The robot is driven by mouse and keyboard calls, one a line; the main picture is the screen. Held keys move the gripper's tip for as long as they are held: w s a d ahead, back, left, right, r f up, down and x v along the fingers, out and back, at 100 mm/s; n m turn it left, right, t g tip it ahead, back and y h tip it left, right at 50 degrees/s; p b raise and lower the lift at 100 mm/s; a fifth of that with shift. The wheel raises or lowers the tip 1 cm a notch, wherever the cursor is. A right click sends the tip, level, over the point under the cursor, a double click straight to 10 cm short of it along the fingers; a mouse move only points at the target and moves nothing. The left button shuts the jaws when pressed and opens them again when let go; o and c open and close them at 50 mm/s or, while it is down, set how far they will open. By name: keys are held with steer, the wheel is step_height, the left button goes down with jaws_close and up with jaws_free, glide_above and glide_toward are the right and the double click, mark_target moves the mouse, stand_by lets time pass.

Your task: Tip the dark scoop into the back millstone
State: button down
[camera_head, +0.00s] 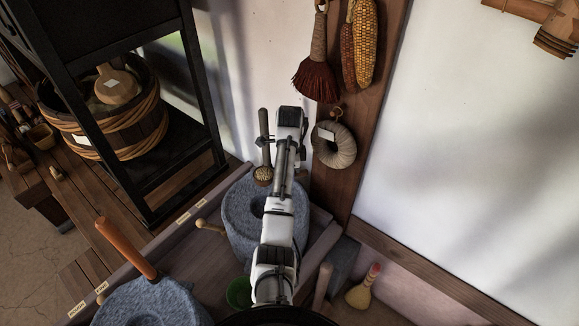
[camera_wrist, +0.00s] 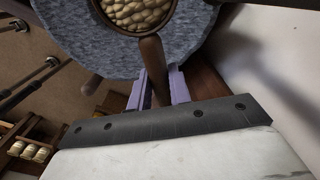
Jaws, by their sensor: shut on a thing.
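The dark scoop (camera_head: 264,174) is full of pale grains or beans and is held above the back millstone's far edge. Its bowl also shows at the top of the wrist view (camera_wrist: 152,32), with the contents still inside. My gripper (camera_head: 268,143) is shut on the scoop's brown handle; the purple fingers (camera_wrist: 158,88) are on both sides of it in the wrist view. The back millstone (camera_head: 235,220) is a round grey stone with a dark central hole, partly hidden behind my arm. In the wrist view the stone (camera_wrist: 85,45) lies below the bowl.
A front millstone (camera_head: 150,305) with an orange-brown handle (camera_head: 126,247) stands at the lower left. A green bowl (camera_head: 238,292) is beside my arm. A black shelf frame (camera_head: 150,185) and a wooden tub (camera_head: 125,130) stand at left. A wooden post (camera_head: 345,190) and white wall are behind.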

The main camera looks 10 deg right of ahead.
steer(key=shift+f, duration=3.2)
steer(key=shift+s+t, duration=0.2)
steer(key=shift+t, duration=0.6)
steer(key=shift+r, duration=0.15)
steer(key=shift+w+g, duration=0.2)
steer(key=shift+g, duration=0.6)
steer(key=shift+s+f, duration=0.1)
steer(key=shift+f, duration=0.1)
steer(key=shift+r+t, duration=0.25)
steer(key=shift+t, duration=0.75)
steer(key=t, duration=0.1)
steer(key=t+b, duration=0.1)
steer(key=shift+s+f+t, duration=0.15)
steer(key=shift+s+t, duration=0.15)
steer(key=shift+t, duration=0.1)
steer(key=shift+w+r+t+b, duration=0.1)
steer(key=shift+r+t+b, duration=0.3)
steer(key=shift+t, duration=0.2)
